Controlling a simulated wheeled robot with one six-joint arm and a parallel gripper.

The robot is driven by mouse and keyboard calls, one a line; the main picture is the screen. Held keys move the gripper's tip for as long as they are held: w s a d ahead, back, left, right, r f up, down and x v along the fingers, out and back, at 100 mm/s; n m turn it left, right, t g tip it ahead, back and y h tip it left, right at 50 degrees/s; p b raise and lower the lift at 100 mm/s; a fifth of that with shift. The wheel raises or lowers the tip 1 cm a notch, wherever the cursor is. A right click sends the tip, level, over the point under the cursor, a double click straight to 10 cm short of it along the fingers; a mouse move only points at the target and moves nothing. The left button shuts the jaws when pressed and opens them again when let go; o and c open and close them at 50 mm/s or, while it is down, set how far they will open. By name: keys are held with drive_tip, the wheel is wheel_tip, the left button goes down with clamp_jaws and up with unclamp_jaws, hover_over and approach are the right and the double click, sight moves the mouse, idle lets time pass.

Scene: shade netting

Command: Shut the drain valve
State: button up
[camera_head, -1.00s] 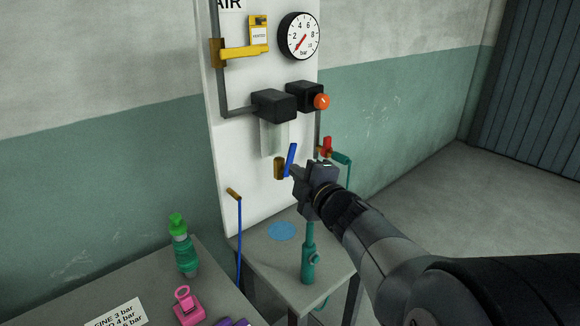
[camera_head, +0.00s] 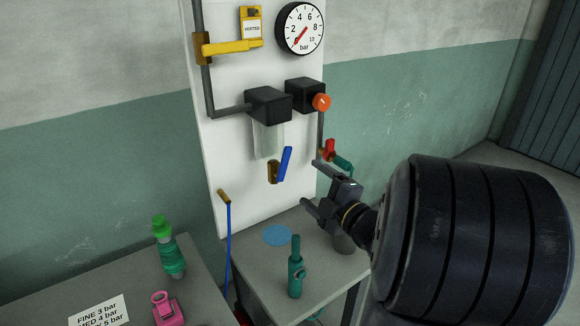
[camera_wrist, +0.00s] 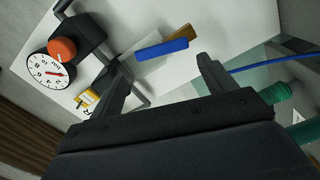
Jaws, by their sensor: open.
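The drain valve is a brass body (camera_head: 272,173) with a blue lever (camera_head: 285,164), low on the white panel under the clear filter bowl (camera_head: 268,139). The lever stands nearly upright, its top leaning a little right. My gripper (camera_head: 313,186) is open and empty, to the right of the lever and slightly lower, apart from it. In the wrist view, the blue lever (camera_wrist: 161,49) and brass body (camera_wrist: 182,34) lie beyond the gap between my open fingers (camera_wrist: 165,72), with nothing between the fingertips.
A red-handled valve (camera_head: 329,150) with a teal fitting is just above my gripper. An orange knob (camera_head: 321,102), gauge (camera_head: 299,28) and yellow lever (camera_head: 235,46) are higher. A teal tool (camera_head: 296,272) and blue disc (camera_head: 278,235) are on the grey table (camera_head: 262,268) below.

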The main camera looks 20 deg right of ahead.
sight(284, 165)
drive_tip(key=o, duration=0.4)
drive_tip(key=w, duration=0.3)
drive_tip(key=w+a, duration=0.1)
drive_tip(key=w, duration=0.2)
drive_tip(key=w+p, duration=0.1)
drive_tip(key=w, duration=0.2)
drive_tip(key=shift+a, duration=0.35)
drive_tip(key=shift+o, duration=0.2)
drive_tip(key=c, duration=1.2)
